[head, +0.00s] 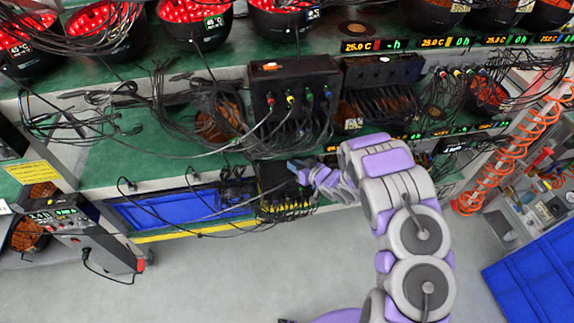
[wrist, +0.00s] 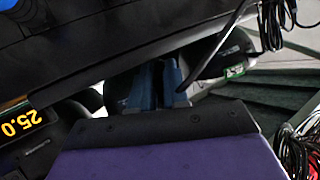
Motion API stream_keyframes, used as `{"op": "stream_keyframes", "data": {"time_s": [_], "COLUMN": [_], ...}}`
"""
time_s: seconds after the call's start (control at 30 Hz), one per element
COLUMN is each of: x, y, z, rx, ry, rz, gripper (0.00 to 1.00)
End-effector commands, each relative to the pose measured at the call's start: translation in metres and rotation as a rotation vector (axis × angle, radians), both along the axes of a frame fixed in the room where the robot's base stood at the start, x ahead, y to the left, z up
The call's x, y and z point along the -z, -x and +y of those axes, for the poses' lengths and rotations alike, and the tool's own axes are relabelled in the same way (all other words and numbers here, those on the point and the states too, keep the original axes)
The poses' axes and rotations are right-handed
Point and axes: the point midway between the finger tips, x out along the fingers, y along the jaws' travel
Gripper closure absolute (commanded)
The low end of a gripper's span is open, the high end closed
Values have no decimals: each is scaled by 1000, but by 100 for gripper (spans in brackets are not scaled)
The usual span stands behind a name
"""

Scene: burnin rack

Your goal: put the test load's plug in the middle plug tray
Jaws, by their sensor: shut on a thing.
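My gripper (head: 297,166) reaches in under the bench shelf at the middle of the rack. In the wrist view its blue fingertips (wrist: 160,88) are close together, shut on a small plug that they mostly hide. A dark cable (wrist: 215,50) runs from the fingertips to the upper right. Just below the gripper in the head view is a black tray (head: 268,180) with a row of yellow-marked plugs or leads along its front. I cannot tell for sure whether this is the middle plug tray. The plug appears held apart from it.
A black box (head: 292,72) with coloured connectors and hanging cables stands above the gripper. Loose cables (head: 190,205) hang across the blue bin (head: 165,208) at left. A coiled orange hose (head: 515,140) hangs at right. The grey floor in front is clear.

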Motion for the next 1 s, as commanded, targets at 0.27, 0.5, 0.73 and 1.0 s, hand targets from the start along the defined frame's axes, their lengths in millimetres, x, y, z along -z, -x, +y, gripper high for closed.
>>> {"op": "stream_keyframes", "data": {"time_s": [0.27, 0.5, 0.73, 1.0], "x": [7, 7, 6, 7], "y": [0, 0, -1, -1], "z": [21, 19, 4, 14], "rx": [-3, -3, 1, 0], "ry": [22, 19, 6, 16], "rz": [-2, -1, 3, 1], "gripper": [100, 70, 55, 55]}}
